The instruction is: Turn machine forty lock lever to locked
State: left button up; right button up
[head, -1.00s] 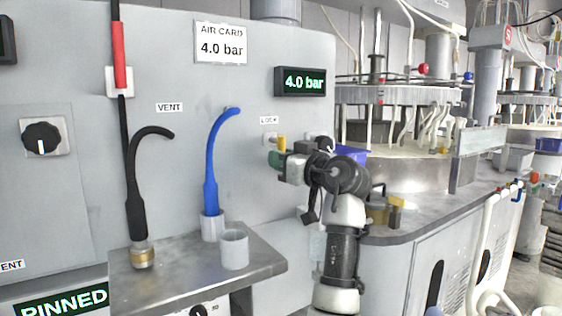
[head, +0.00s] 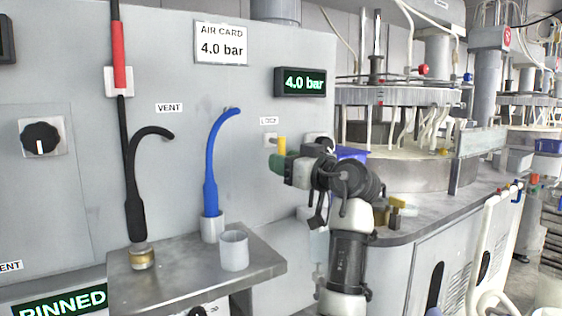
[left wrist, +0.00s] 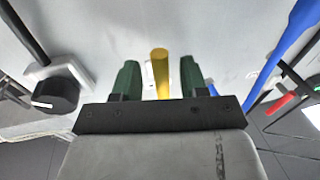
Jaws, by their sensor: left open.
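The lock lever (head: 282,145) is a yellow bar beside the small LOCK label (head: 269,120) on the grey machine panel. In the head view it stands about upright. My left gripper (head: 276,163) has green fingers and is at the lever's lower part. In the left wrist view the yellow lever (left wrist: 160,74) lies between the two open green fingers (left wrist: 160,84), with a gap on each side. The lever's pivot is mostly hidden by the gripper. My right gripper is not in view.
A blue hose (head: 211,170) and a black hose (head: 136,195) stand left of my arm, above a metal shelf (head: 190,275) with a grey cup (head: 234,251). A round black knob (head: 41,138) is at far left. The polishing machine (head: 405,172) and its counter are to the right.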

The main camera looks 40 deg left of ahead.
pick_arm(q)
jog(key=d, duration=0.9)
jog(key=shift+s+f+b, duration=0.3)
jog(key=shift+s, duration=0.1)
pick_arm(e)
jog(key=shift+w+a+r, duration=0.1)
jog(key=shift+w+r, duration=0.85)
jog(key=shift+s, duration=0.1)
